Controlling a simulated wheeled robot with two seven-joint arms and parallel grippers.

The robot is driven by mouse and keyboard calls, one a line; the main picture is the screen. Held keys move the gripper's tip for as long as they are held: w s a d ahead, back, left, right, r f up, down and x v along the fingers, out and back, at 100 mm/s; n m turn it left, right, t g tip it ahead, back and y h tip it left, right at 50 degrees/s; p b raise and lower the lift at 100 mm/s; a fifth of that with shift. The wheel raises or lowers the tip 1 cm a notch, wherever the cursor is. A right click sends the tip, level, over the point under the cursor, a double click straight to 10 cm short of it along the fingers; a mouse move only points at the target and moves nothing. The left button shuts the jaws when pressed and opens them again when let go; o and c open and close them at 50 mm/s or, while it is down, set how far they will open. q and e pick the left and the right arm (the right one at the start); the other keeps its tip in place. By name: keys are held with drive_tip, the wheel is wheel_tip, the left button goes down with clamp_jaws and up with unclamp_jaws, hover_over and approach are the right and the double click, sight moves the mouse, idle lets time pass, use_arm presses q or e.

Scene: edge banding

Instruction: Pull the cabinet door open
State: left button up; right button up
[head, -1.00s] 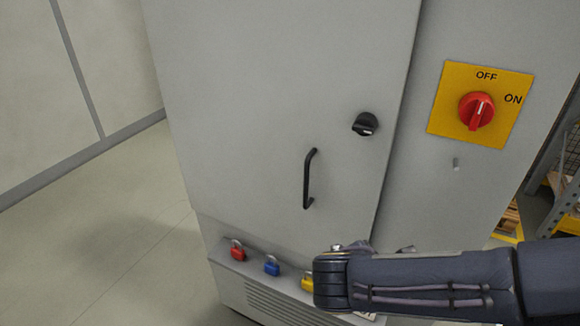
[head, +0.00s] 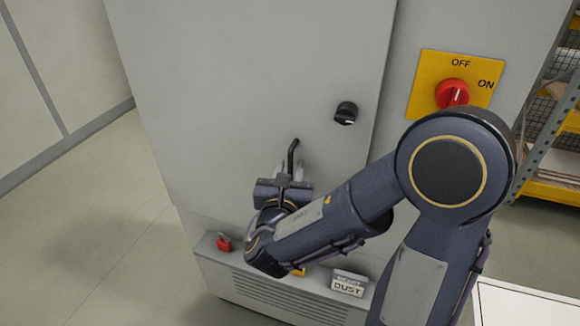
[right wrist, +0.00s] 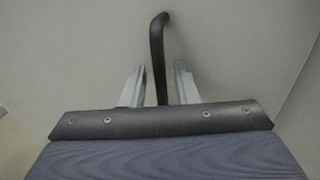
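The grey cabinet door (head: 230,90) looks shut, its right edge meeting the cabinet front. Its black bar handle (head: 293,152) stands upright on the door and also shows in the right wrist view (right wrist: 158,50). My right gripper (head: 290,170) is at the handle, and in the right wrist view its two fingers (right wrist: 158,85) stand apart on either side of the bar. Gaps show between the bar and both fingers. The lower part of the handle is hidden by the gripper. A black knob (head: 346,113) sits on the door above and right of the handle. My left gripper is not in view.
A red rotary switch (head: 452,94) on a yellow plate is right of the door. Shelving (head: 555,150) stands at the right. Floor at the left is clear.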

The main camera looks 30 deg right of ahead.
drive_tip(key=shift+w+d, duration=0.2)
clamp_jaws()
drive_tip(key=shift+a, duration=0.1)
